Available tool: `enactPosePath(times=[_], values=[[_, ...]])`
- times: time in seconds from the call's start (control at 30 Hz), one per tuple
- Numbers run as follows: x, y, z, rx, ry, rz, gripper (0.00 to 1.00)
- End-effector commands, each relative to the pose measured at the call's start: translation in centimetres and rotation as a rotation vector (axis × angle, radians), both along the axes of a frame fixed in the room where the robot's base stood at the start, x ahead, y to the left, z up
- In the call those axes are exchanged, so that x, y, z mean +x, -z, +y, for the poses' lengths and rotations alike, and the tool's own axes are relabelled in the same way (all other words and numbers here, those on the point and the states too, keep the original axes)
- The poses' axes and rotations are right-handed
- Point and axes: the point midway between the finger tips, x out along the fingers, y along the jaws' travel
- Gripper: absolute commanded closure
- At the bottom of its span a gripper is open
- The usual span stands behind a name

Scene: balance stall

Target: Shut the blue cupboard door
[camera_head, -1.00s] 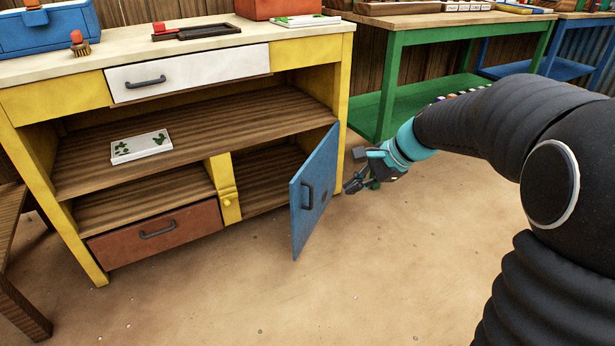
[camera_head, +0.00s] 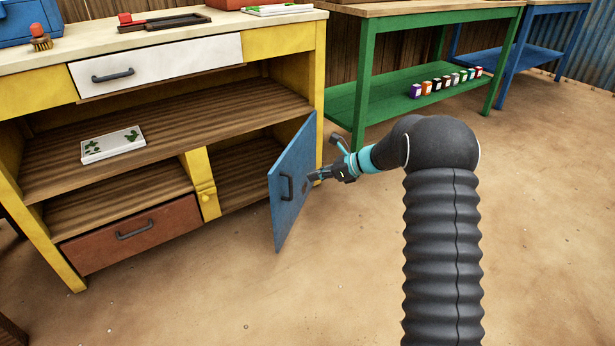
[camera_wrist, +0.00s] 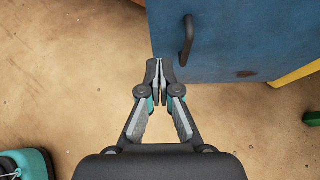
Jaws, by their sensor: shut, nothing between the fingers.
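The blue cupboard door (camera_head: 291,190) stands open, swung out from the right side of the yellow workbench's lower cupboard. Its dark handle (camera_head: 286,188) faces the camera. My gripper (camera_head: 312,176) is at the right side of the door, close to its face, with its fingers shut and empty. In the wrist view the door (camera_wrist: 240,40) fills the upper right, with its handle (camera_wrist: 187,40) just above the fingertips. My gripper (camera_wrist: 160,66) is at the door's lower left corner there. I cannot tell whether the fingertips touch the door.
The yellow workbench (camera_head: 312,60) has a white drawer (camera_head: 160,65) and a red-brown drawer (camera_head: 130,233), both looking shut. A white card (camera_head: 113,144) lies on its shelf. A green table (camera_head: 367,90) stands behind my arm. The floor in front is clear.

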Motion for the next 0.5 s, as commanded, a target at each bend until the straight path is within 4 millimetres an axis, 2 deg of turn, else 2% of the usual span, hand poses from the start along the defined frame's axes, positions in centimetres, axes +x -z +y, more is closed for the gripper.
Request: enactPosePath(times=[0.4, 0.5], values=[[2.1, 4.0, 6.4, -0.001, -0.003, -0.001, 1.00], [2.6, 4.2, 7.9, -0.002, -0.005, -0.002, 1.00]])
